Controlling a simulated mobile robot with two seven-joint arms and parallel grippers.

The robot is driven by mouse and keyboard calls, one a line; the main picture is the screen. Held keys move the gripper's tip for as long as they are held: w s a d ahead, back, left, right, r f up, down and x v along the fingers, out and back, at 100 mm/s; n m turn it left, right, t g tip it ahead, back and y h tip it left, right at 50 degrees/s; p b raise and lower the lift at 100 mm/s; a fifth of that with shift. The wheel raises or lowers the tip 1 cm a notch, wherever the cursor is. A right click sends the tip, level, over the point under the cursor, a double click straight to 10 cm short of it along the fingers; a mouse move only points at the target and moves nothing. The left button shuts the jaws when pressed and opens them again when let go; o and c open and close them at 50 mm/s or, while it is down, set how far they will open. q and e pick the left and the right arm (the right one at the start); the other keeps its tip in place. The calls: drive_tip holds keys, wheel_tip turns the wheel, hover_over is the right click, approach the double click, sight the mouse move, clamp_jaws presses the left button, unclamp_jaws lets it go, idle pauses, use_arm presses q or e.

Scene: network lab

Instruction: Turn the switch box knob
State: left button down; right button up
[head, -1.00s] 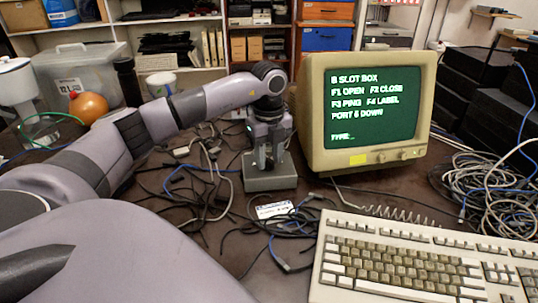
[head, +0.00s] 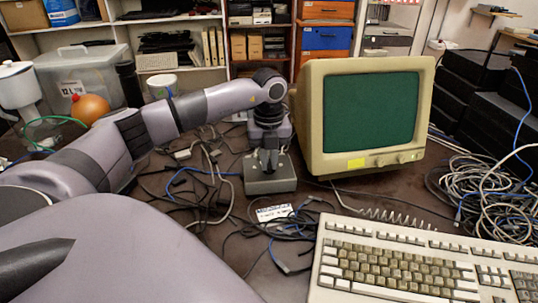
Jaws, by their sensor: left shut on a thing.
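The switch box (head: 270,184) is a small grey box on the dark table, left of the monitor. My left gripper (head: 268,160) points down onto its top from above. The gripper is shut on the knob, which is mostly hidden between the fingers. The monitor (head: 370,112) is a beige CRT with a dark green screen that shows no text. My right gripper is not in view.
A beige keyboard (head: 420,262) fills the front right. Loose black, grey and blue cables lie around the box, with a large cable coil (head: 492,190) at the right. A clear bin (head: 85,80) and an orange ball (head: 90,108) stand at the left.

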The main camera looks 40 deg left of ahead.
sight(269, 163)
use_arm(q)
drive_tip(key=shift+m+p, duration=0.45)
drive_tip(key=shift+m, duration=1.05)
drive_tip(key=c, duration=1.2)
unclamp_jaws()
drive_tip(key=shift+o, duration=0.2)
drive_tip(key=shift+r, duration=0.1)
wheel_tip(269, 163, up, 7)
